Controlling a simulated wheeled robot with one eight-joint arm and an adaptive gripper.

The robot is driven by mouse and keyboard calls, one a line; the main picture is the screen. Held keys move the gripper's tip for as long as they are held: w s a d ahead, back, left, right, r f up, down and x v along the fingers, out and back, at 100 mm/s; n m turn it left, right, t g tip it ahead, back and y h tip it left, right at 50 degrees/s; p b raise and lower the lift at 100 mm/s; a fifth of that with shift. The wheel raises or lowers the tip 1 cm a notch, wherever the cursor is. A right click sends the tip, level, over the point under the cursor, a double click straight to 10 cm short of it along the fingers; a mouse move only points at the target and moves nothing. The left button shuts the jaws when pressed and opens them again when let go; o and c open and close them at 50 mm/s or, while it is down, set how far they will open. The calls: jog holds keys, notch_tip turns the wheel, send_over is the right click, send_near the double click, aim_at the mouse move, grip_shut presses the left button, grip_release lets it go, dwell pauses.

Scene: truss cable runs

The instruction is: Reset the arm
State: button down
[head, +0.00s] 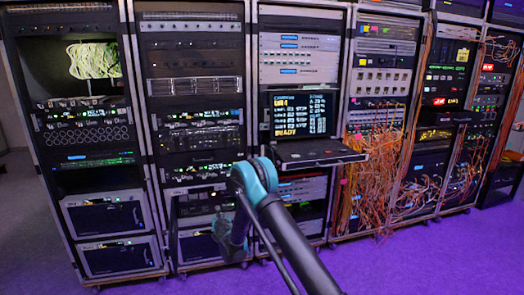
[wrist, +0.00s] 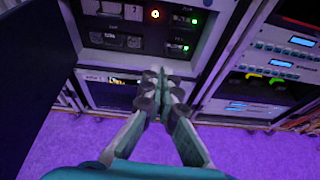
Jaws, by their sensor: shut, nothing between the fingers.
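My arm (head: 290,235) shows in the head view as a dark link with a teal joint, reaching up from the bottom in front of the racks. My gripper (wrist: 163,88) shows in the wrist view, with its two fingers together and nothing between them. It points toward the lower part of a rack. In the head view the fingers cannot be made out.
A row of equipment racks (head: 143,150) stands across the room. A pulled-out console with a lit screen (head: 303,114) juts from the middle rack. Orange cables (head: 370,190) hang tangled at the right. The purple floor (head: 430,262) in front is clear.

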jog(key=s+d+r+m+g+h, duration=0.1)
jog(key=s+d+r+m, duration=0.2)
jog(key=d+r+m, duration=0.35)
jog(key=s+d+r+m+g+h, duration=0.1)
jog(key=s+d+r+m+h, duration=0.2)
jog(key=d, duration=0.6)
jog(key=s+d+r+m+g, duration=0.1)
jog(key=s+d+r+m, duration=0.2)
jog(key=d+r+m, duration=0.4)
jog(key=s+d+r+m+g, duration=0.2)
jog(key=s+d+m, duration=0.4)
jog(key=s+d, duration=0.45)
jog(key=s+d+f+m+g, duration=0.1)
jog(key=s+m, duration=0.4)
jog(key=s, duration=0.5)
jog(key=s+d+f+m+g, duration=0.1)
jog(key=s+d+m, duration=0.3)
jog(key=s, duration=0.6)
jog(key=s+d+f+m+g, duration=0.2)
jog(key=s+m, duration=0.4)
jog(key=s, duration=0.5)
jog(key=shift+d+g+y, duration=0.15)
jog(key=shift+g+y, duration=0.15)
jog(key=shift+y, duration=0.1)
jog(key=shift+w+f+m, duration=0.1)
jog(key=shift+m, duration=0.15)
